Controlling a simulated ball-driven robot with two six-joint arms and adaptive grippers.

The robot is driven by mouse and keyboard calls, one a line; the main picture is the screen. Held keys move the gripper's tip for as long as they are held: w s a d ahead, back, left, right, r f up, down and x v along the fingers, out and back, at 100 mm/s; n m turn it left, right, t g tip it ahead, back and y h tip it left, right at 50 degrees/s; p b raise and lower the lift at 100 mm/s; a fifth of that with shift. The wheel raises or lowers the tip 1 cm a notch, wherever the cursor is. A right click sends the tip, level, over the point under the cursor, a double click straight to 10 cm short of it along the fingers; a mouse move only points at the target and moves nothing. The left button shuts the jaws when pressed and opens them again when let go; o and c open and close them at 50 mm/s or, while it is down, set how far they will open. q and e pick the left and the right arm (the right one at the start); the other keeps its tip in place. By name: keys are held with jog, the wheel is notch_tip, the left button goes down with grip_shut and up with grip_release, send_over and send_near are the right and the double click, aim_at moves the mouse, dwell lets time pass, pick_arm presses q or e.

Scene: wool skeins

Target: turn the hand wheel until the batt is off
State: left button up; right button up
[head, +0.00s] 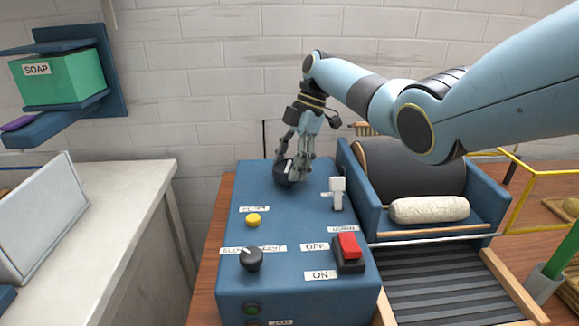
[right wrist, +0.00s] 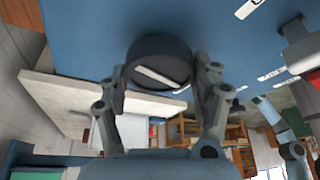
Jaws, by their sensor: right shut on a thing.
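My right gripper (head: 297,168) reaches down to the back of the blue control box (head: 290,225). It is shut on a dark round knob (head: 284,178) there. In the right wrist view the knob (right wrist: 158,58) sits between both fingers (right wrist: 163,82), and a pale bar crosses its face. I cannot tell whether this knob is the hand wheel; no other wheel shows clearly. A large dark drum (head: 410,165) stands right of the box. The off-white batt (head: 430,209) lies as a roll in front of the drum, apart from its visible face. My left gripper does not show.
The box carries a white lever (head: 338,192), a red switch (head: 348,245) by OFF and ON labels, a yellow button (head: 253,220) and a SLOW/FAST knob (head: 251,258). A slatted dark feed bed (head: 440,285) lies in front. A yellow frame (head: 515,200) stands at right.

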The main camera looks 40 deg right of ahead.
dwell(0.3)
jog(key=o, duration=1.2)
jog(key=shift+d+r, duration=0.1)
jog(key=shift+r, duration=0.1)
jog(key=v, duration=1.1)
jog(key=shift+r, duration=0.3)
